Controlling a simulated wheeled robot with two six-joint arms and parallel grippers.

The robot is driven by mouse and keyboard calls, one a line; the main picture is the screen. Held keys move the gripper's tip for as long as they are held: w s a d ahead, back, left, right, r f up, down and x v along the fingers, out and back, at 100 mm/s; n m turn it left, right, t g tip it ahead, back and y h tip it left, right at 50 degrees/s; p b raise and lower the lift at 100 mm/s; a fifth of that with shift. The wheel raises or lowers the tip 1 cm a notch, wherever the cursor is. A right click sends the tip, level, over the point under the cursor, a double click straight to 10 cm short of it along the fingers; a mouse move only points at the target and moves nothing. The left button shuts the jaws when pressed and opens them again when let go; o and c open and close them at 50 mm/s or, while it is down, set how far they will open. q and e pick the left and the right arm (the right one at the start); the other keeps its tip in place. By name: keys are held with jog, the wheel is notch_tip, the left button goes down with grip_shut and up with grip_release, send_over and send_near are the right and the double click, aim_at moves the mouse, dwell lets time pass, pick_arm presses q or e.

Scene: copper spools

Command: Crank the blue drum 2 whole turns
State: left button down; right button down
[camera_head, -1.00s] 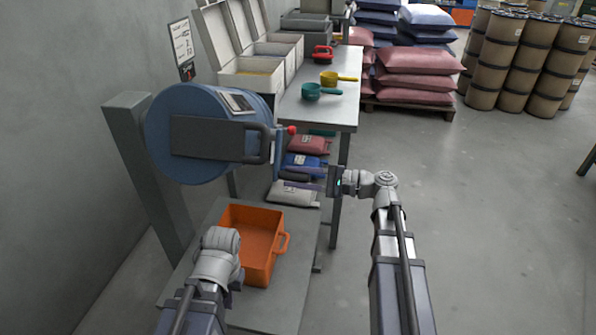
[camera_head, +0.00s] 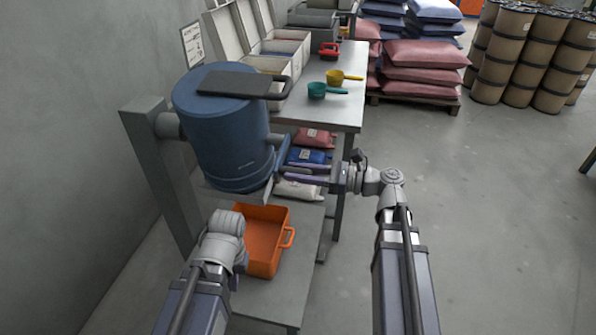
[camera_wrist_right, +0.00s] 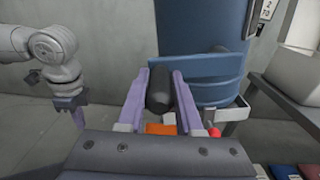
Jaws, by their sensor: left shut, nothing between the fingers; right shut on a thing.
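The blue drum (camera_head: 222,135) hangs from a grey post at the left, nearly upright, its dark hatch with a loop handle (camera_head: 238,84) at the top. In the right wrist view the drum (camera_wrist_right: 202,35) is behind a flat blue crank arm (camera_wrist_right: 195,64) with a black grip (camera_wrist_right: 160,90). My right gripper (camera_head: 305,174) is at the drum's right side; in its wrist view its purple fingers (camera_wrist_right: 160,98) are shut on the black crank grip. My left gripper shows in the right wrist view (camera_wrist_right: 78,116), shut and empty, apart from the drum; its fingers are hidden in the head view.
An orange bin (camera_head: 262,262) stands on a low grey platform (camera_head: 300,240) below the drum. Right behind is a metal table (camera_head: 335,112) with scoops and open boxes, with bags beneath. A wall is at the left; the floor at the right is clear.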

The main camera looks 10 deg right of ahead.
jog(key=shift+s+a+r+m+p, duration=0.1)
jog(key=shift+r+m+p, duration=0.85)
jog(key=shift+r+m, duration=0.45)
jog(key=c, duration=0.6)
grip_release()
jog(key=shift+v, duration=3.9)
